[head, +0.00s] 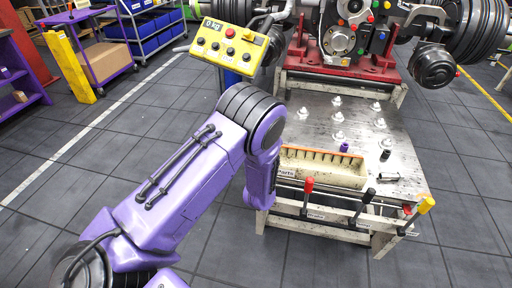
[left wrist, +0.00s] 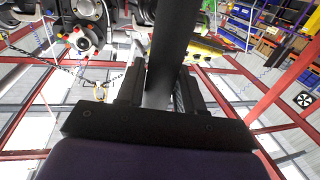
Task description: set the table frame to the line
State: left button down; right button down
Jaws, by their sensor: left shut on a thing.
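The table frame (head: 285,221) is a pale steel stand with a worn metal top (head: 385,128), right of centre in the head view. My purple left arm reaches to its front left corner. My left gripper is hidden by the arm in the head view. In the left wrist view my left gripper (left wrist: 157,92) is shut on a dark bar (left wrist: 172,40) that runs up the picture. I cannot tell which part the bar belongs to. Red (head: 308,186), black (head: 368,196) and yellow (head: 427,204) levers stand along the table's front. My right gripper is not in view.
A parts tray (head: 322,168) and several small fittings lie on the top. A red base (head: 340,70) with the axle unit (head: 342,38) stands at its back. A yellow control box (head: 228,46) stands behind my arm. Floor at left is clear, with a white line (head: 72,143).

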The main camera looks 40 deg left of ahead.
pick_arm(q)
jog(key=c, duration=0.8)
grip_release()
jog(key=shift+w+d, duration=0.3)
jog(key=shift+d, duration=0.3)
jog(key=shift+c, duration=0.2)
jog(key=b+v, duration=0.2)
jog(key=v, duration=0.8)
jog(key=shift+s, duration=0.25)
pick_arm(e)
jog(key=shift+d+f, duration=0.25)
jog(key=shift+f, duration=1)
pick_arm(q)
jog(key=shift+a, duration=0.1)
jog(key=s+f+m+g+h, duration=0.1)
jog(key=s+f+g+h, duration=0.2)
jog(key=s+f, duration=0.3)
jog(key=s+f+g+h, duration=0.2)
jog(key=s+f+g, duration=0.15)
jog(key=f, duration=0.45)
jog(key=s+f+g, duration=0.2)
jog(key=s+f, duration=0.2)
jog(key=s, duration=0.5)
jog(key=s+f+g+h, duration=0.1)
jog(key=s+f+g, duration=0.2)
jog(key=s, duration=0.6)
jog(key=shift+a+f+n, duration=0.2)
jog(key=shift+f+n, duration=0.2)
jog(key=shift+f, duration=0.4)
